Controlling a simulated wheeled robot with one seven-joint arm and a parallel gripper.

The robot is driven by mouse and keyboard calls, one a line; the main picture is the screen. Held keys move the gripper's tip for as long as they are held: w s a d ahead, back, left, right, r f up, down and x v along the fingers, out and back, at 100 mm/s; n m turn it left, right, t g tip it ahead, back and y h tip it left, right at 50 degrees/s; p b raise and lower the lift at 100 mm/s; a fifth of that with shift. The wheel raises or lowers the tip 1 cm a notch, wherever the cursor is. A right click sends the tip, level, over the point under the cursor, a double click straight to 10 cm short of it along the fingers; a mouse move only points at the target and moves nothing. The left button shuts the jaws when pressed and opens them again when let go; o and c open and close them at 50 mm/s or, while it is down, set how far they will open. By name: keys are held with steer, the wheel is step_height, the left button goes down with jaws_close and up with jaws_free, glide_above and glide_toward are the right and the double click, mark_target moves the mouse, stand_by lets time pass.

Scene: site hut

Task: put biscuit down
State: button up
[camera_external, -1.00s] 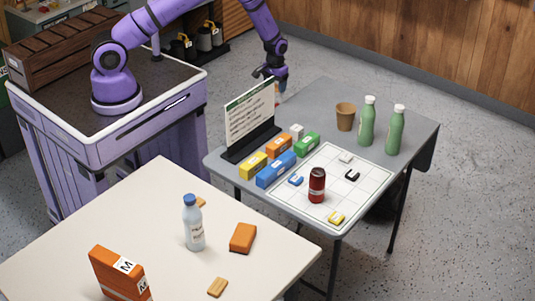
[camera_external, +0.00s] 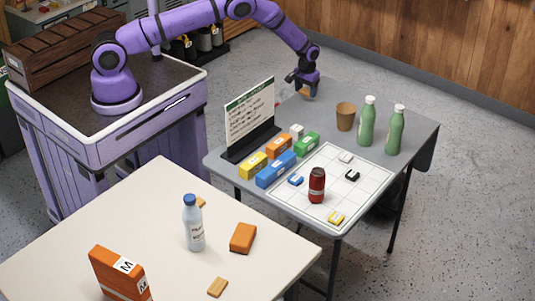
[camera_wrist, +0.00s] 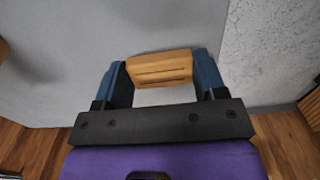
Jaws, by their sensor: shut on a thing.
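My gripper (camera_external: 306,92) is over the far left part of the grey table (camera_external: 315,115), behind the sign board. In the wrist view my gripper (camera_wrist: 161,75) has its two blue fingers on either side of a tan biscuit (camera_wrist: 160,68) and is shut on it. The biscuit shows as a small tan patch under the fingers in the external view (camera_external: 305,93). The grey tabletop lies beneath it; I cannot tell whether the biscuit touches it. Another biscuit (camera_external: 217,287) lies on the cream table.
A brown cup (camera_external: 345,116) and two green bottles (camera_external: 366,122) (camera_external: 395,130) stand to the right. A sign board (camera_external: 249,120), several coloured boxes (camera_external: 276,169) and a grid board (camera_external: 300,190) with a red bottle (camera_external: 317,185) are nearer the front. The tabletop around my gripper is clear.

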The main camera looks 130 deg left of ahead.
mark_target(313, 102)
steer(key=shift+w+a+f, duration=0.15)
steer(key=shift+w+a, duration=1)
steer(key=shift+f, duration=1.75)
steer(key=shift+f, duration=0.15)
steer(key=o, duration=0.9)
step_height(313, 102, up, 12)
steer(key=shift+r, duration=0.2)
steer(key=shift+w, duration=0.1)
